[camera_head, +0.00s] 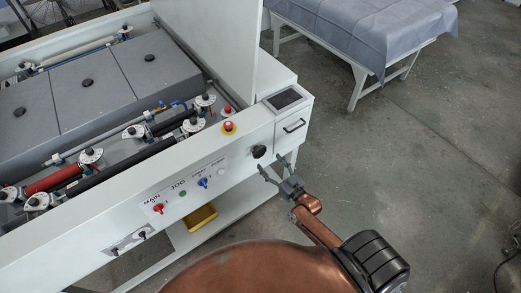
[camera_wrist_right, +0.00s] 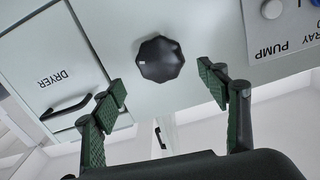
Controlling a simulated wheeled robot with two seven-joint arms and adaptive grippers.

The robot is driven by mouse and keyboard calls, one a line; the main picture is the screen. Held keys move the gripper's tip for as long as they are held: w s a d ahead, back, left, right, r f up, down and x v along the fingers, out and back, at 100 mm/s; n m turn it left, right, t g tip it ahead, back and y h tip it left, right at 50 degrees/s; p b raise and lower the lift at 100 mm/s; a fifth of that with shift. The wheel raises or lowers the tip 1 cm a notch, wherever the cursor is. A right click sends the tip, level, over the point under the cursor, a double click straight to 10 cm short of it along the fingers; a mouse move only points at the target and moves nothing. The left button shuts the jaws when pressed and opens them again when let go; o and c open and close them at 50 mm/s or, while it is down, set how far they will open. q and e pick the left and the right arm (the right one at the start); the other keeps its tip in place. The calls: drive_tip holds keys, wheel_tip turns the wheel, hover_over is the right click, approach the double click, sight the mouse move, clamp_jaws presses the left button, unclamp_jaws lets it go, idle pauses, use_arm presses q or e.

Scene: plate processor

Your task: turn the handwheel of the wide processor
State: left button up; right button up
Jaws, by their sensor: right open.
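The wide processor (camera_head: 100,235) is a long white machine across the left of the head view. Its handwheel is a black faceted knob (camera_head: 259,151) on the front panel near the right end. In the right wrist view the black knob (camera_wrist_right: 160,59) sits upper middle, with a small white mark on it. My right gripper (camera_head: 274,168) is open just in front of the knob. In the wrist view its green-padded fingertips (camera_wrist_right: 172,84) are spread to either side below the knob, with no contact visible. My left gripper is not in view.
A red emergency button (camera_head: 229,127) and a screen (camera_head: 286,99) sit on top near the knob. A dryer door with a black handle (camera_wrist_right: 67,107) is beside it. Switches (camera_head: 180,192) line the panel.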

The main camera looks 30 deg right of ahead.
sight(262, 153)
drive_tip(key=w, duration=0.7)
drive_tip(key=shift+w+a+r+p, duration=0.15)
drive_tip(key=shift+w+a+p, duration=0.15)
drive_tip(key=shift+w+a, duration=0.1)
drive_tip(key=shift+c, duration=0.7)
drive_tip(key=shift+d, duration=0.1)
drive_tip(key=c, duration=1)
drive_tip(key=shift+c, duration=0.3)
drive_tip(key=shift+m, duration=0.3)
drive_tip(key=m, duration=0.4)
drive_tip(key=shift+d+m, duration=0.1)
drive_tip(key=shift+m, duration=0.2)
drive_tip(key=m+b, duration=0.1)
drive_tip(key=m, duration=0.4)
drive_tip(key=shift+d, duration=0.15)
